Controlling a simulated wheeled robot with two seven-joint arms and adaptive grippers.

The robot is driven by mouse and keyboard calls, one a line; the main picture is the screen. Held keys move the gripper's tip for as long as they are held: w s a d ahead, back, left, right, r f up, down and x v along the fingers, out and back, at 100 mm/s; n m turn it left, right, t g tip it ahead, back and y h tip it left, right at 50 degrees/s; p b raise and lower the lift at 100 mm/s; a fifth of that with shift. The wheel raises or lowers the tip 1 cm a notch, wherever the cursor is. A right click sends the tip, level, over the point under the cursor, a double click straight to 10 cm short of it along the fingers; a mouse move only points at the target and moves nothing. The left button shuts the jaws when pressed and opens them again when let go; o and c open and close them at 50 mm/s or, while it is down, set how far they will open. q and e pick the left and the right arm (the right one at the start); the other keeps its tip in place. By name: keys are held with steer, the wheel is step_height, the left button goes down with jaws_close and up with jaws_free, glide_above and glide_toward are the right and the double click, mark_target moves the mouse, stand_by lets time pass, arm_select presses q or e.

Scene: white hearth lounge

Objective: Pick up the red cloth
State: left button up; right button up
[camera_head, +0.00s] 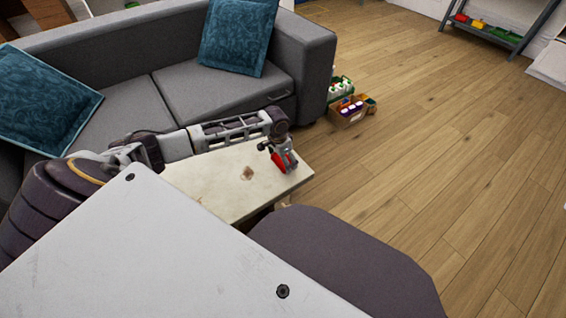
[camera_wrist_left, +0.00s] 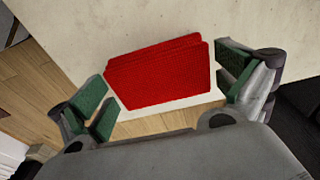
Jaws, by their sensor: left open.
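The red cloth (camera_wrist_left: 158,76) lies folded on the pale table top, near the table's edge. In the head view only part of the cloth (camera_head: 278,161) shows beside my gripper. My left gripper (camera_head: 284,166) is over the right end of the table. In the left wrist view its green-padded fingers (camera_wrist_left: 163,90) are spread wide, one on each side of the cloth. The left finger looks very close to the cloth's edge; I cannot tell if it touches. My right gripper is not in view.
The low pale table (camera_head: 215,185) has a brown stain on its top. A grey sofa (camera_head: 200,90) with blue cushions stands behind it. Small boxes of bottles (camera_head: 350,112) sit on the floor by the sofa. Wooden floor (camera_head: 440,130) is clear to the right.

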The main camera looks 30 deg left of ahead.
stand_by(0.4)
arm_select(q)
steer(key=c, duration=0.8)
steer(key=shift+r, duration=0.15)
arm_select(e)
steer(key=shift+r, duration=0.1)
arm_select(q)
steer(key=shift+r+p, duration=0.35)
steer(key=shift+r, duration=0.15)
step_height(320, 180, up, 7)
steer(key=p, duration=0.3)
steer(key=shift+r+p, duration=0.35)
steer(key=shift+r, duration=0.55)
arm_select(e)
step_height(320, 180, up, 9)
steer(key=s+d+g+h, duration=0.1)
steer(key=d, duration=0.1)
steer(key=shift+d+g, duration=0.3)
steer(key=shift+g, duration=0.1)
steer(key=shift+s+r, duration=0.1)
